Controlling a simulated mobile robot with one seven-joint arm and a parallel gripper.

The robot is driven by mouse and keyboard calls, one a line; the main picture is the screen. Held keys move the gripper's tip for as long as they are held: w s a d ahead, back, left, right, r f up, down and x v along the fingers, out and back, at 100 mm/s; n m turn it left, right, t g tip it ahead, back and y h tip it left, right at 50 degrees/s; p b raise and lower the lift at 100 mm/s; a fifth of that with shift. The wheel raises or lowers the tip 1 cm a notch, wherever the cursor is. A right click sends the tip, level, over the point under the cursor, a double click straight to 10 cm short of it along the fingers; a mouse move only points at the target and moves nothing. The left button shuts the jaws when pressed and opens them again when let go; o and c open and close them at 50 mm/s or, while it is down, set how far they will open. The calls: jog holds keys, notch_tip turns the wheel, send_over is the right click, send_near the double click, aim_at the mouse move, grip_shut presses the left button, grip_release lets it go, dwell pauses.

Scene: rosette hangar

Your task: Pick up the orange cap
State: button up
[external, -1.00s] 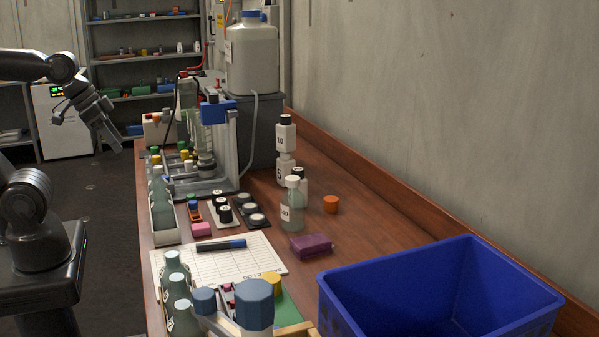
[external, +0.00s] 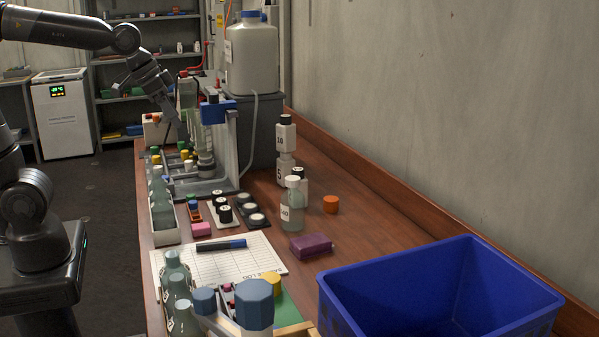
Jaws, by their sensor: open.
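The orange cap (external: 331,204) sits on the wooden bench, right of the white-capped bottle (external: 292,206) and apart from it. My gripper (external: 170,132) is in the upper left of the external view, above the left edge of the bench near the grey rack. It is open and points downward. It is well to the left of the orange cap and higher than it. Its fingertips are small and dark against the rack, and I see nothing held between them.
Between my gripper and the cap stand the grey frame (external: 228,150) and stacked white bottles (external: 285,140). A purple block (external: 311,246) and a blue crate (external: 440,290) are nearer the camera. Bare bench lies right of the cap, up to the wall.

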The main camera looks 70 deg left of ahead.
jog(key=w+f, duration=0.1)
jog(key=w, duration=1.2)
jog(key=g, duration=0.1)
send_over(331, 199)
jog(key=s, duration=0.2)
notch_tip(331, 199, down, 22)
jog(key=shift+w+f, duration=0.1)
jog(key=shift+f, duration=0.1)
jog(key=shift+x, duration=3.2)
jog(key=shift+a, duration=0.15)
jog(key=shift+c, duration=0.6)
jog(key=c, duration=0.9)
